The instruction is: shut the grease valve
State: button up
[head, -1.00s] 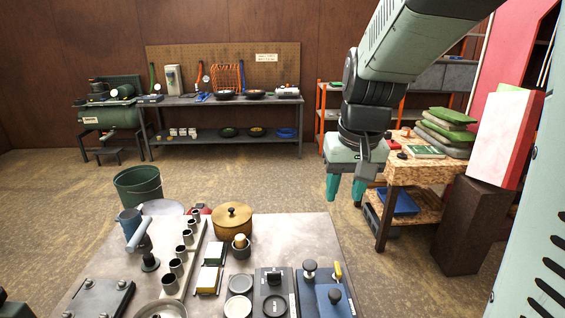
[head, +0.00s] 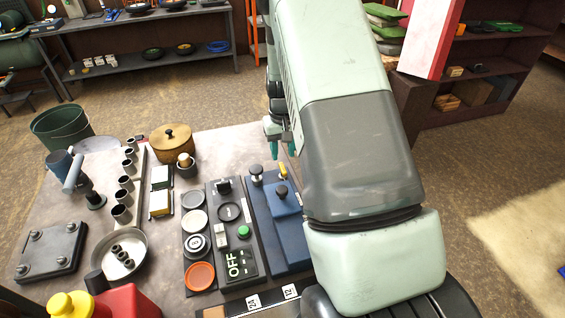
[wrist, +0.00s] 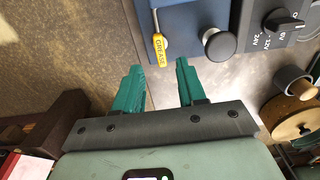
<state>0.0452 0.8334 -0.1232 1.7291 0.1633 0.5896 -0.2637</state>
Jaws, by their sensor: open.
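The grease valve's yellow handle, labelled GREASE (wrist: 159,49), sticks out from the edge of a blue unit (wrist: 187,13) in the wrist view. In the head view, the yellow handle (head: 283,171) shows at the far end of the blue unit (head: 290,235), beside black knobs. My gripper (wrist: 159,64) is open and empty. In the wrist picture its teal fingertips lie to either side of the handle's tip, with gaps on both sides; I cannot tell the depth between them. In the head view my gripper (head: 281,142) is beyond the handle, partly hidden by my arm.
A black knob (wrist: 219,43) stands close beside the handle. A dark control panel (head: 231,262) with an OFF label lies left of the blue unit. A wooden lidded pot (head: 171,139) and a dark cup (head: 187,167) stand nearby on the bench (head: 222,148).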

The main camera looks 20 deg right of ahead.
aim_at(283, 167)
jog(key=shift+f, duration=2.75)
grip_shut()
